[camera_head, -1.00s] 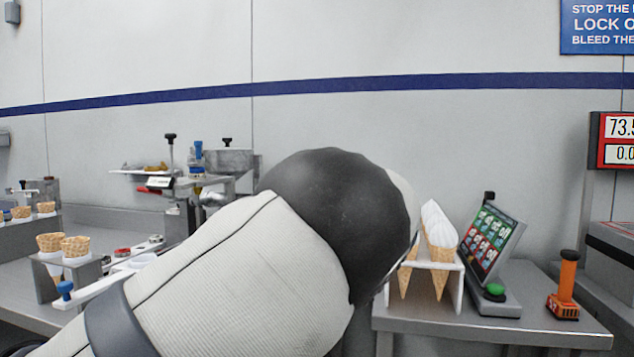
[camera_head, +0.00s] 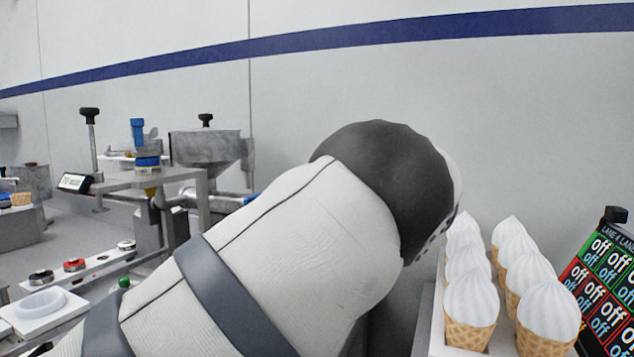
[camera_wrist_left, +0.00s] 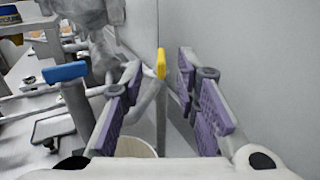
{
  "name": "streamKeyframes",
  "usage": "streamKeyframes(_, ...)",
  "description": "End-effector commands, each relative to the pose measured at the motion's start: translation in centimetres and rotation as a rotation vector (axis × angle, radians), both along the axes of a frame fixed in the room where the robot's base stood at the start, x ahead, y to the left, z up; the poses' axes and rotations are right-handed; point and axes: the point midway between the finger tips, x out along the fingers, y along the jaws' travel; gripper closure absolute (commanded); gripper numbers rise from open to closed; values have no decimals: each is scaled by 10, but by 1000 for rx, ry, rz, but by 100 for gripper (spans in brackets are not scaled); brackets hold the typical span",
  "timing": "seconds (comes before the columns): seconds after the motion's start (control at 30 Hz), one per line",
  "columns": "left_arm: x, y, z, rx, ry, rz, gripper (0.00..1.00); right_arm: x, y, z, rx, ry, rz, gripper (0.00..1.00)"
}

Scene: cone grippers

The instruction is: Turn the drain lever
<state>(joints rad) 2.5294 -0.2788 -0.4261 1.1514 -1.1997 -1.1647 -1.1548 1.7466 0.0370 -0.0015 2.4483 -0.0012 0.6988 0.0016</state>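In the left wrist view, a yellow-tipped lever (camera_wrist_left: 161,63) stands upright beyond and between the fingers of my left gripper (camera_wrist_left: 158,78). It appears to be the drain lever, though no label shows. The gripper is open, with purple pads apart and nothing between them that I can see held. I cannot tell whether a finger touches the lever. A blue handle (camera_wrist_left: 65,72) on a grey post is left of the fingers. In the head view my left arm crosses the middle and hides its gripper. My right gripper is not in view.
A grey hopper (camera_head: 208,147) and a blue-topped fitting (camera_head: 138,130) stand left of my arm. A white rack (camera_head: 437,335) of several filled cones (camera_head: 472,300) and a tilted screen (camera_head: 603,285) are at right. A pale round container (camera_wrist_left: 135,147) is below the fingers. A wall stands close behind.

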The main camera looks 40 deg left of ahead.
Motion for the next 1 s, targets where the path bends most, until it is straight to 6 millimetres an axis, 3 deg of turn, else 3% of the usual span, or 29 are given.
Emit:
streamKeyframes(0.2,6,38,0,-2,-2,1,72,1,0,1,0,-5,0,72)
streamKeyframes(0.53,8,45,1,0,-1,-1,72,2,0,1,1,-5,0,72)
streamKeyframes(0.67,8,45,1,0,-1,-1,100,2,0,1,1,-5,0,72)
streamKeyframes(0.87,8,45,0,0,-1,1,100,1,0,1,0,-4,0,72)
streamKeyframes(1.0,13,46,-8,9,4,52,100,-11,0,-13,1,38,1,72)
